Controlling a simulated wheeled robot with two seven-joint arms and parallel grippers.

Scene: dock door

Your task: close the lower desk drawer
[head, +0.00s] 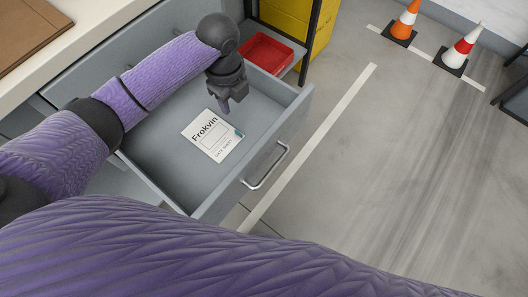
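A grey desk drawer (265,108) stands pulled well out, with a metal bar handle (266,168) on its front. A white packet marked "Frokvin" (212,134) lies flat on its floor. A grey front panel of the desk shows above and behind the open drawer. My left gripper (232,104) hangs over the inside of the drawer, just above the packet's upper right, pointing down. I cannot tell whether it touches anything or how far its fingers are apart. My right gripper is out of view.
A rack with a red tray (266,53) and yellow bin (290,25) stands behind the drawer. Cones (404,22) stand at the upper right. The floor right of the drawer is clear.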

